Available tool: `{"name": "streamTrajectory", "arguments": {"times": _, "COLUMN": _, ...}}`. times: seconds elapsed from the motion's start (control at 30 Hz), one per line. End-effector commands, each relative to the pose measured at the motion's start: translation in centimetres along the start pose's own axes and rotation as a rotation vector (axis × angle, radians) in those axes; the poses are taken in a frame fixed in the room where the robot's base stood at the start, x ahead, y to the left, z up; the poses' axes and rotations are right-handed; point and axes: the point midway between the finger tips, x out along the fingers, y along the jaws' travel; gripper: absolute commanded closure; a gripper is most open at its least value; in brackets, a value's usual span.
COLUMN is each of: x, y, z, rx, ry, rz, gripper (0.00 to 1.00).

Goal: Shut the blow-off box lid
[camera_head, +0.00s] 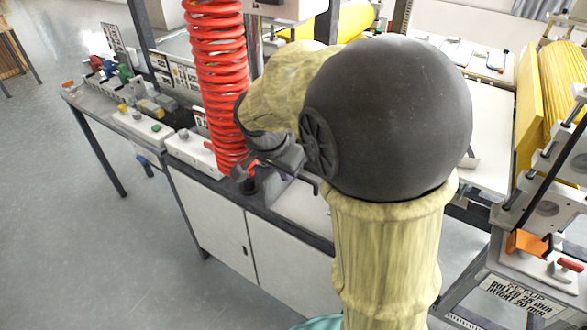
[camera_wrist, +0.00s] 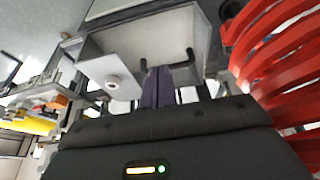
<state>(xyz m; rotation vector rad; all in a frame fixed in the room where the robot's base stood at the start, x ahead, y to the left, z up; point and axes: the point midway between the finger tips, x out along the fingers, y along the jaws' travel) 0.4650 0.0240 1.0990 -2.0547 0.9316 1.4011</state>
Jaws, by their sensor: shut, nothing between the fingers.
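In the wrist view my gripper (camera_wrist: 158,86) is shut and empty. Its dark fingertips are close together in front of a pale grey box-like body (camera_wrist: 155,42), which appears to be the blow-off box. A black bar handle (camera_wrist: 188,54) is on the box, just right of my fingertips; I cannot tell if they touch it. In the head view my arm hides most of this spot.
A red coiled hose (camera_head: 218,80) hangs close beside my wrist and fills the right of the wrist view (camera_wrist: 285,65). A bench with small control boxes (camera_head: 140,122) runs to the left. A roller machine (camera_head: 555,90) stands at the right. The floor (camera_head: 70,240) at left is clear.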

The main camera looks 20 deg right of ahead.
Motion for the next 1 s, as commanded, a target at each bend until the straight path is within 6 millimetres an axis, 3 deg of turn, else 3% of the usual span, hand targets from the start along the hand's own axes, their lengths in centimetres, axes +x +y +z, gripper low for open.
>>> {"name": "streamTrajectory", "arguments": {"times": 0.2, "x": -3.3, "y": 0.0, "z": 2.1, "rx": 0.001, "ry": 0.001, "rz": -0.004, "gripper": 1.0}}
{"name": "streamTrajectory", "arguments": {"times": 0.4, "x": -4.3, "y": 0.1, "z": 2.8, "rx": 0.002, "ry": 0.001, "rz": 0.001, "gripper": 1.0}}
{"name": "streamTrajectory", "arguments": {"times": 0.77, "x": -4.1, "y": 0.3, "z": 2.8, "rx": -0.011, "ry": -0.006, "rz": 0.0, "gripper": 1.0}}
{"name": "streamTrajectory", "arguments": {"times": 1.0, "x": -1.3, "y": 2.4, "z": 4.0, "rx": -0.191, "ry": -0.08, "rz": -0.031, "gripper": 1.0}}
